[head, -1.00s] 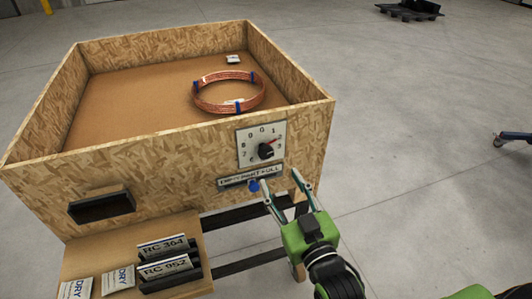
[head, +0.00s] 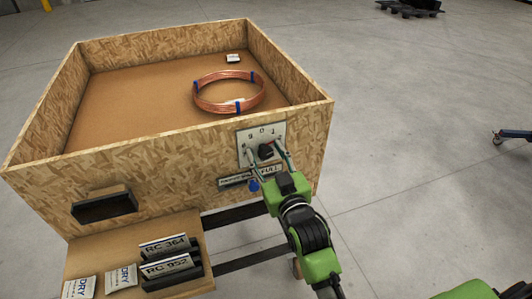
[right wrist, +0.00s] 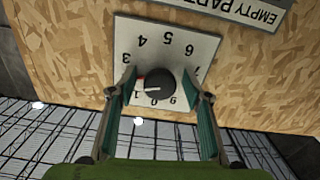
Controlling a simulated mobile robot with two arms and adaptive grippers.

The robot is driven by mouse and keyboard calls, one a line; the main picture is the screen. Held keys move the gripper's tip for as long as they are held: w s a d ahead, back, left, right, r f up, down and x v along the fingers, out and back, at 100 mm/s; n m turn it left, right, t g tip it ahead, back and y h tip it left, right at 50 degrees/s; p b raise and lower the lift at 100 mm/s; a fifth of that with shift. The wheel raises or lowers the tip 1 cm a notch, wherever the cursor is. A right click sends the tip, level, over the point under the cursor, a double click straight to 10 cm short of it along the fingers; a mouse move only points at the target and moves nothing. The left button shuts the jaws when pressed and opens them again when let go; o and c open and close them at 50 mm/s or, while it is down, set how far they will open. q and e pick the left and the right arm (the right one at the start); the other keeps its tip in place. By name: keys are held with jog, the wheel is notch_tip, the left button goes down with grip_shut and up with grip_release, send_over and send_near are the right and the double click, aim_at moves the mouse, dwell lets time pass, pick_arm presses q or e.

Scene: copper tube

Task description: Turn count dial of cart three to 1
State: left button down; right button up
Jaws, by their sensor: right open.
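The count dial plate (head: 245,148) is white with black digits and sits on the front wall of the wooden cart (head: 150,151). Its black knob (head: 265,151) is at the plate's middle. In the right wrist view the plate (right wrist: 190,48) appears upside down, and the knob (right wrist: 159,84) shows a red mark on its left side, near the digits 1 and 2. My right gripper (head: 266,151) is open, with one finger on each side of the knob. In the right wrist view its fingers (right wrist: 162,95) stand apart from the knob, with gaps visible. My left gripper is not in view.
A label strip (head: 236,180) with a blue slider (head: 254,184) lies just below the dial. A copper coil (head: 229,91) lies inside the cart. Labelled cards (head: 165,266) stand on the front shelf.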

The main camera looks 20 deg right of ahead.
jog(key=c, duration=1.1)
jog(key=n+p, duration=0.2)
jog(key=n, duration=0.1)
jog(key=shift+r+p, duration=0.15)
jog(key=shift+p, duration=0.25)
jog(key=shift+n+p, duration=0.9)
jog(key=shift+n, duration=1)
jog(key=o, duration=1.1)
jog(key=shift+s, duration=0.1)
